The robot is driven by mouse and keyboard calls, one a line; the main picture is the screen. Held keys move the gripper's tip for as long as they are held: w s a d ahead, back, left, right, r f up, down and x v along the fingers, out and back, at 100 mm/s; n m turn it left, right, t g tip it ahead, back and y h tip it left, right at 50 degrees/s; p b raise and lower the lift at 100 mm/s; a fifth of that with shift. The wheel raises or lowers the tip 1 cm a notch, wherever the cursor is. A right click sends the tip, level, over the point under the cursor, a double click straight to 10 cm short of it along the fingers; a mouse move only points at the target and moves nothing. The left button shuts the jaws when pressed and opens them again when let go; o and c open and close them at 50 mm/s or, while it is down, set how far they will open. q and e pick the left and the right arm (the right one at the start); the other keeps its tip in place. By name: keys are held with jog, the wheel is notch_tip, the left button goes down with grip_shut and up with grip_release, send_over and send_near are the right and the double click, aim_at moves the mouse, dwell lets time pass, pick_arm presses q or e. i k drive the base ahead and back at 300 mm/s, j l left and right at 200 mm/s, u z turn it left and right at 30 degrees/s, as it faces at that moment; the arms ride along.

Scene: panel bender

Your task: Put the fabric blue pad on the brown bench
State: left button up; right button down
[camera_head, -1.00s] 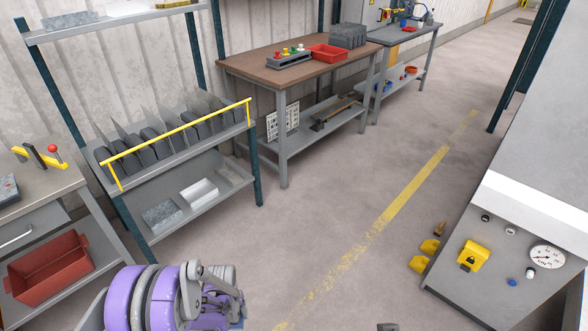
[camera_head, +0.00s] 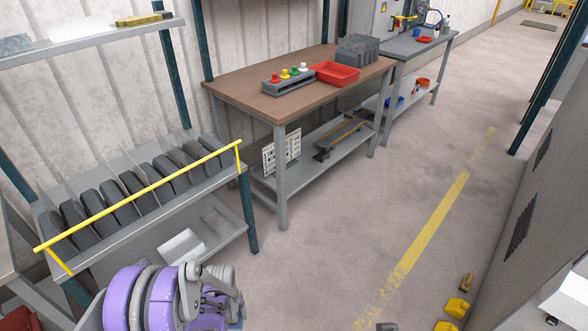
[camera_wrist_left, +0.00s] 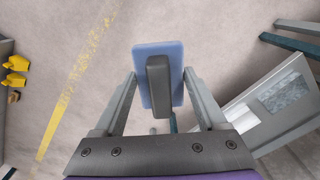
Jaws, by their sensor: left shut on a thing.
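In the left wrist view the blue pad (camera_wrist_left: 152,49) is a flat blue rectangle with a dark grey grip block on it. My left gripper (camera_wrist_left: 159,82) is shut on it, with one finger at each side. In the head view my left arm shows at the bottom left; its fingers are out of sight. The brown bench (camera_head: 252,77) stands against the wall ahead, beyond my left arm. My right gripper is not in clear view.
On the bench are a grey block with coloured buttons (camera_head: 288,79), a red tray (camera_head: 335,74) and grey blocks (camera_head: 358,50). Its front left top is bare. A rack with a yellow rail (camera_head: 150,190) stands left. The floor (camera_head: 330,225) before the bench is clear.

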aim_at(292, 102)
jog(key=i+j+z, duration=0.15)
jog(key=i, duration=0.5)
jog(key=i+j+z, duration=0.15)
jog(key=i, duration=0.55)
